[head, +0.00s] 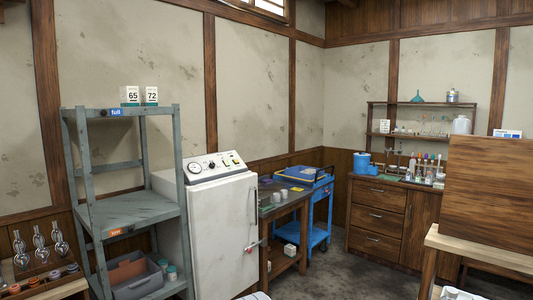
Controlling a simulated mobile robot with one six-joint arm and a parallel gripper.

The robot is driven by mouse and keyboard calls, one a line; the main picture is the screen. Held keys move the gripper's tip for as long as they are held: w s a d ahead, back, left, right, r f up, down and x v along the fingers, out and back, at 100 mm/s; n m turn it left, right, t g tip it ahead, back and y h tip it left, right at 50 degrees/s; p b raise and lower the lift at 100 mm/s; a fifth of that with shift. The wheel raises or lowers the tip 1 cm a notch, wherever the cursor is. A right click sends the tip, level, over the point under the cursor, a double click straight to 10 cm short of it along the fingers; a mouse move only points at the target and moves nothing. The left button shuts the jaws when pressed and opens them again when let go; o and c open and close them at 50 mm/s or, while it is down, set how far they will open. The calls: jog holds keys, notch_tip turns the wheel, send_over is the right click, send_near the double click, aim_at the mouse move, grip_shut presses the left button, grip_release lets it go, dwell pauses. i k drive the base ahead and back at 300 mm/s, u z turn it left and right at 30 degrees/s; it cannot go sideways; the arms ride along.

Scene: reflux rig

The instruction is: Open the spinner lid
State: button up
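I cannot pick out a spinner or its lid for certain in the head view. A white cabinet (222,225) with a closed front door stands left of the middle. Its sloped top panel (215,164) carries a round gauge and several dark knobs. A low blue case with a dark top (304,174) sits on a blue cart (320,212) behind a dark wooden table. Whether it is a spinner I cannot tell. My gripper is not in view.
A grey metal shelf (130,208) with bins stands at left, beside a rack of glassware (40,248). A wooden drawer cabinet (377,217) with bottles is at the back right. A wooden panel (490,195) stands at right. Grey floor (345,272) is open in the middle.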

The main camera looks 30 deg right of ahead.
aim_at(360, 155)
jog(key=i, duration=2.15)
jog(key=z, duration=2.35)
jog(key=i, duration=4.65)
